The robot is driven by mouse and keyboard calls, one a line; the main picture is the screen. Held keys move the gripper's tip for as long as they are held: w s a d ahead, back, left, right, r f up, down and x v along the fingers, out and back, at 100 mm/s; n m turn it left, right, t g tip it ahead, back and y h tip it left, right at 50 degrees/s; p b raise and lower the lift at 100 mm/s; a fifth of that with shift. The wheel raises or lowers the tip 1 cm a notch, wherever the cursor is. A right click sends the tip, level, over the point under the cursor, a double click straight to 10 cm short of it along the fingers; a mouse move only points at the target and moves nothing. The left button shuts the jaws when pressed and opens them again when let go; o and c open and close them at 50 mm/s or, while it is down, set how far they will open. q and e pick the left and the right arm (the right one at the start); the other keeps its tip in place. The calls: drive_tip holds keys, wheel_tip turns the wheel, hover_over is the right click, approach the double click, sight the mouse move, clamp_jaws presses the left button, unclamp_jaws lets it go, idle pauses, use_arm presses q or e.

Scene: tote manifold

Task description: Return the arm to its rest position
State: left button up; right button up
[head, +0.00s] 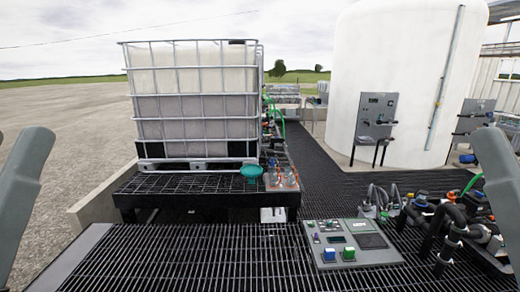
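Part of my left arm shows at the left edge of the head view, as a grey-green link slanting down out of the picture. Part of my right arm shows at the right edge as a similar link. Neither gripper is in view, so their fingers and anything in them are hidden. Both visible links stand apart from the equipment in the middle.
A caged white tote (195,95) stands on a black grated stand (150,185) with a teal funnel (251,172). A control panel (350,243) sits on the front grating (190,255). Pipes and valves (450,220) crowd the right. A white tank (405,70) stands behind.

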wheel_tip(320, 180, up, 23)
drive_tip(key=p, duration=1.9)
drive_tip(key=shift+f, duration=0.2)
